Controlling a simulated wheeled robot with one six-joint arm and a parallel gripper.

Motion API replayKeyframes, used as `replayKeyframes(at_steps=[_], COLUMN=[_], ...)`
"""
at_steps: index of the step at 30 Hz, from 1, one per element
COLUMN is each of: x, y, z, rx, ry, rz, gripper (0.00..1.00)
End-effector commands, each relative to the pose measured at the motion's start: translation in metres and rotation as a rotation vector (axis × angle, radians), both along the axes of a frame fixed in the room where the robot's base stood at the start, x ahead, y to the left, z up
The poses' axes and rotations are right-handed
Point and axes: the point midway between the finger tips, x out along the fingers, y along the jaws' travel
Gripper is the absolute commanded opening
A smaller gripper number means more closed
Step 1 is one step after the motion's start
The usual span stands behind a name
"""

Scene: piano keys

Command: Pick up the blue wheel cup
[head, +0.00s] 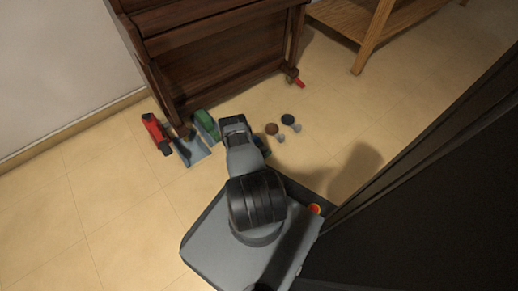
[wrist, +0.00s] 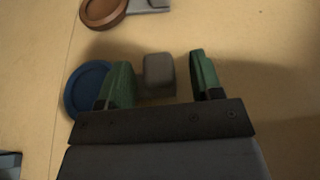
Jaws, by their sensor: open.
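The blue wheel cup (wrist: 86,88) lies on the floor in the wrist view, a blue disc left of my gripper. The left finger overlaps its right edge in the picture. A grey block (wrist: 158,72), apparently its grey part, sits between the two fingers. My gripper (wrist: 160,62) is open with green finger pads, one on either side of the grey block, and a gap shows beside the right finger. I cannot tell whether the left finger touches the block. In the head view my arm hides most of this spot.
A brown wheel cup (wrist: 103,10) lies above in the wrist view, and a dark one (head: 288,119) beyond it. A dark wooden piano (head: 215,55), a red object (head: 156,133) and a green object (head: 207,124) stand nearby. Floor (head: 415,105) is clear to the right.

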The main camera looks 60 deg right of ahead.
Motion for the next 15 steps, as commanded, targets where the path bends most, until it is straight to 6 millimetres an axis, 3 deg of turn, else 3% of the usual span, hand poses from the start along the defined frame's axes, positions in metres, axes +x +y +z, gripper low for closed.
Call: replayKeyframes(at_steps=[11, 15], x=[-0.0016, -0.0017], y=[-0.0082, -0.0082], z=[-0.0025, -0.0026], rx=[-0.001, -0.001], ry=[0.001, 0.001], rz=[0.001, 0.001], gripper=[0.6, 0.46])
